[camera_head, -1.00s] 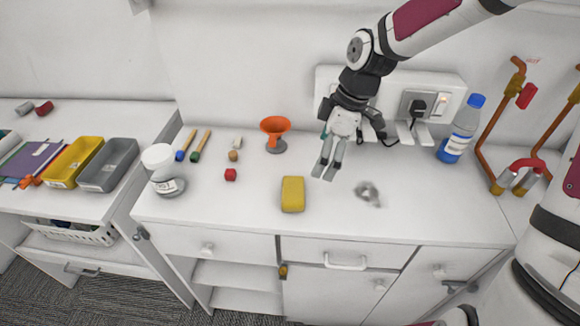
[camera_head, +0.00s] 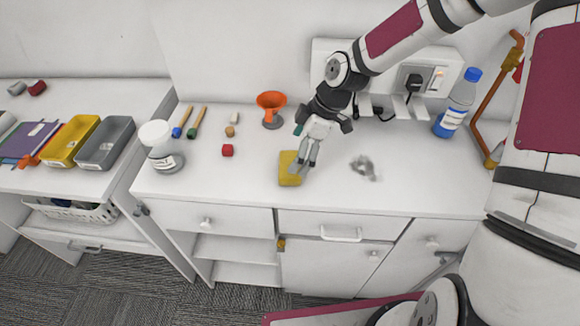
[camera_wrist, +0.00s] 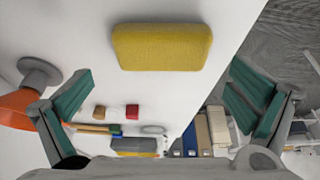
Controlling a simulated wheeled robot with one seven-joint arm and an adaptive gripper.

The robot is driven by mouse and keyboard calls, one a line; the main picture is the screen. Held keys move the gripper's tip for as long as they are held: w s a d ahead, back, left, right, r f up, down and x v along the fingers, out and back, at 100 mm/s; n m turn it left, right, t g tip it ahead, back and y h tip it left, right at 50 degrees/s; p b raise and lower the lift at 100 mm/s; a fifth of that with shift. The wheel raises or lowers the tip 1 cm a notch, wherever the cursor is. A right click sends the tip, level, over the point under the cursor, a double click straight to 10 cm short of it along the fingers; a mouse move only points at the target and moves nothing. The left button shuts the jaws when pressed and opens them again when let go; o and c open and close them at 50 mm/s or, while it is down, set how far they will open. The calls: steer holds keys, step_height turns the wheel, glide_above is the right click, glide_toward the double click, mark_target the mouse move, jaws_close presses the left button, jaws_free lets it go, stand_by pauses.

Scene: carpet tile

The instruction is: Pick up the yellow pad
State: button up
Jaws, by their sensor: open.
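The yellow pad (camera_head: 289,170) lies flat on the white counter near its front edge in the head view. My gripper (camera_head: 302,160) is over the pad's right side and hides part of it. In the wrist view the whole yellow pad (camera_wrist: 162,47) shows in the upper middle, ahead of and between the teal fingertips of my gripper (camera_wrist: 160,95). The fingers are wide apart with nothing between them. The pad appears apart from both fingers.
An orange funnel (camera_head: 271,106) stands behind the pad, and a red cube (camera_head: 227,150) lies to its left. A crumpled grey object (camera_head: 363,167) lies to the right. A blue-capped bottle (camera_head: 457,104) stands farther right. Bare counter surrounds the pad; its front edge is close.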

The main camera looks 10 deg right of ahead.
mark_target(289, 163)
steer(key=shift+d+x, duration=0.2)
steer(key=shift+x, duration=2.15)
steer(key=shift+s+f, duration=0.1)
steer(key=shift+s, duration=0.05)
steer(key=c, duration=0.8)
steer(key=shift+o, duration=0.2)
steer(key=shift+r, duration=0.8)
step_height(289, 163, up, 2)
steer(key=shift+d+r, duration=0.1)
steer(key=shift+d, duration=0.05)
steer(key=s+d+p, duration=0.1)
steer(key=s+d, duration=0.3)
steer(key=s, duration=0.3)
steer(key=s+d+r, duration=0.1)
steer(key=s+d, duration=0.3)
steer(key=s, duration=0.2)
steer(key=shift+s+r+p, duration=0.15)
steer(key=shift+s+p, duration=0.2)
